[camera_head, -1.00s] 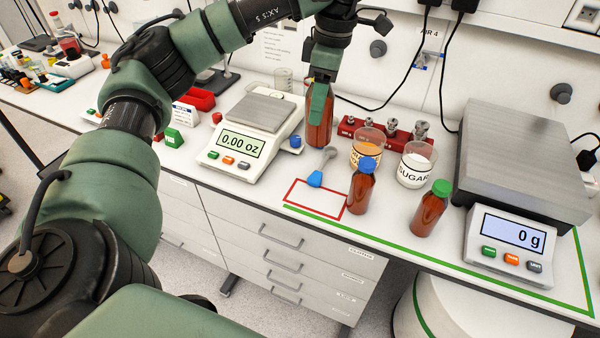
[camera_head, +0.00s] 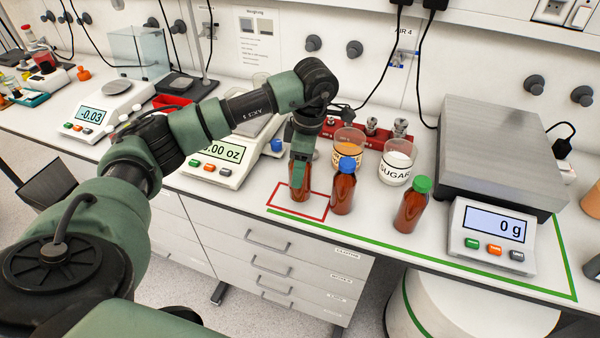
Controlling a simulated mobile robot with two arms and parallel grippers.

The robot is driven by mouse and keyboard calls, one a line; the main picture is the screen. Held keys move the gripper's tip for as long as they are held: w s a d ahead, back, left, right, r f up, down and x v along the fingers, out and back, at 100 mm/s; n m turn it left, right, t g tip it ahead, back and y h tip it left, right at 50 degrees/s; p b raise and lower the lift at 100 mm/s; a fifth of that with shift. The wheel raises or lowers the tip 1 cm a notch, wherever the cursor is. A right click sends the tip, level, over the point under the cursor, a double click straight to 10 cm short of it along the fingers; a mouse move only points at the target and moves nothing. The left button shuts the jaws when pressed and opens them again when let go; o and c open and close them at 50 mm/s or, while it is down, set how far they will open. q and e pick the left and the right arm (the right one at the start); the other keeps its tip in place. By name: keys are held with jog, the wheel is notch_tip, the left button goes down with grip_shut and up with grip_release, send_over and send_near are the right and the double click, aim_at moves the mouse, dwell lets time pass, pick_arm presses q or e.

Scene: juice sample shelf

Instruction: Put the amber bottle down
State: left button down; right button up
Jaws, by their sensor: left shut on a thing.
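My left gripper (camera_head: 301,160) is shut on an amber bottle (camera_head: 299,190) and points down from above. The bottle is upright, its upper part hidden by the gripper. Its base shows over the red-outlined rectangle (camera_head: 325,212) on the bench; I cannot tell whether it touches the surface. A second amber bottle with a blue cap (camera_head: 343,192) stands just right of it. A third with a green cap (camera_head: 411,208) stands further right. My right gripper is not in view.
A sugar beaker (camera_head: 395,168) and an orange-filled beaker (camera_head: 348,145) stand behind the bottles, near a red weight block (camera_head: 372,133). A large scale (camera_head: 492,225) stands at right. A green line (camera_head: 400,255) runs along the bench front.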

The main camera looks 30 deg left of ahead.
pick_arm(q)
notch_tip(320, 180, down, 3)
jog(key=shift+r, duration=0.2)
jog(key=shift+f, duration=0.2)
jog(key=c, duration=0.6)
grip_release()
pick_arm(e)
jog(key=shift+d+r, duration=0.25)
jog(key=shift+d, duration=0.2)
pick_arm(q)
jog(key=shift+r, duration=0.15)
jog(key=shift+r, duration=0.2)
jog(key=r, duration=0.3)
jog(key=r+b, duration=0.1)
jog(key=r, duration=0.3)
jog(key=d+r+b, duration=0.1)
jog(key=r, duration=0.2)
jog(key=shift+w+d+r, duration=0.1)
jog(key=shift+w+r, duration=0.2)
jog(key=shift+r, duration=0.55)
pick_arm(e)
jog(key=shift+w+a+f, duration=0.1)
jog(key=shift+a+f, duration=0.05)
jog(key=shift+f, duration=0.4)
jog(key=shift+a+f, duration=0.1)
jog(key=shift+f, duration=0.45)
